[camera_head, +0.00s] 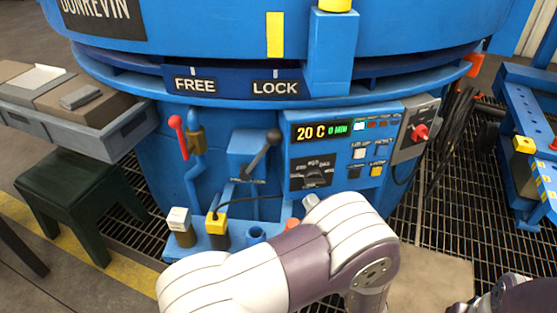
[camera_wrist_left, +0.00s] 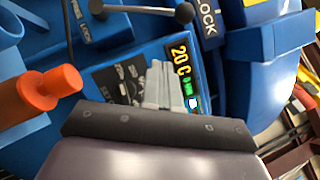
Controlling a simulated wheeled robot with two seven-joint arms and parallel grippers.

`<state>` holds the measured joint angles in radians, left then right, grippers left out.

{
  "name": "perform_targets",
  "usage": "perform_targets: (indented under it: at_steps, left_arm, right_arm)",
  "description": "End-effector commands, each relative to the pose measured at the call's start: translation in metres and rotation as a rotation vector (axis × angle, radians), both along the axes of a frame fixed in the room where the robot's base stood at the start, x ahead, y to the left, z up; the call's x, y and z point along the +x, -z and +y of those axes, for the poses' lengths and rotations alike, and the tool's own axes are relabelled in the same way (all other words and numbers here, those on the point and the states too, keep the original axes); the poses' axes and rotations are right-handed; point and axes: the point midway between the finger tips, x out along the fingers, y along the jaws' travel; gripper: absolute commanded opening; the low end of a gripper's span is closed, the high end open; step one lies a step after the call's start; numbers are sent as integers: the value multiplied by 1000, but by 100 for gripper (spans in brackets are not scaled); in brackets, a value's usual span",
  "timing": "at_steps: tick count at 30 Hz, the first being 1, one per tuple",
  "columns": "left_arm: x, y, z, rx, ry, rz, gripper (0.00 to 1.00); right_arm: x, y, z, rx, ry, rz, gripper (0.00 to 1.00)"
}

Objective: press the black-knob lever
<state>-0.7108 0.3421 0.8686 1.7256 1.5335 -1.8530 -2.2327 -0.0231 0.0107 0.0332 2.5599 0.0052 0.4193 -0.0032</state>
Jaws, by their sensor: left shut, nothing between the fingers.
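The lever with a black knob (camera_head: 273,136) stands tilted up to the right from a blue bracket, left of the control panel. Its black knob also shows at the top of the left wrist view (camera_wrist_left: 184,12), with the grey rod running left from it. My left gripper (camera_head: 310,201) shows only as a small grey tip above my white and purple arm; the arm hides the rest. In the left wrist view the gripper (camera_wrist_left: 163,85) is shut and empty, in front of the panel's lower part. It is apart from the lever, which lies beyond it. My right gripper is out of view.
The control panel (camera_head: 340,145) reads 20 C. A red-knob lever (camera_head: 176,123) stands left of the black-knob lever. A yellow-topped plug (camera_head: 216,222) and a white-topped one (camera_head: 178,219) stand below. An orange cylinder (camera_wrist_left: 40,90) is close to my left gripper.

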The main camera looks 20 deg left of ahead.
Motion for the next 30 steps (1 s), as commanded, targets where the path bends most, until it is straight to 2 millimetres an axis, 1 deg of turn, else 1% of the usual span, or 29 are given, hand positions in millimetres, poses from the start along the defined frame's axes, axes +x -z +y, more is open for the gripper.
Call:
perform_targets:
  at_steps: [2,5,16,18,22,26,30]
  left_arm:
    - [4,0,5,-2,-2,-1,0]
    - [13,-3,17,-5,-4,-3,0]
    - [61,-24,76,-3,-4,-4,0]
    - [59,-30,86,-3,-2,-3,0]
    - [57,-40,100,-3,0,-3,0]
    - [56,-45,107,-2,1,-1,0]
    - [56,-47,108,-2,2,0,0]
  right_arm:
    - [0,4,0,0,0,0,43]
    - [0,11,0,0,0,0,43]
    - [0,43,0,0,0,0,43]
    - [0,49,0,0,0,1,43]
    - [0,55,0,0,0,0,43]
    - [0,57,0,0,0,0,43]
    - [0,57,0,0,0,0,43]
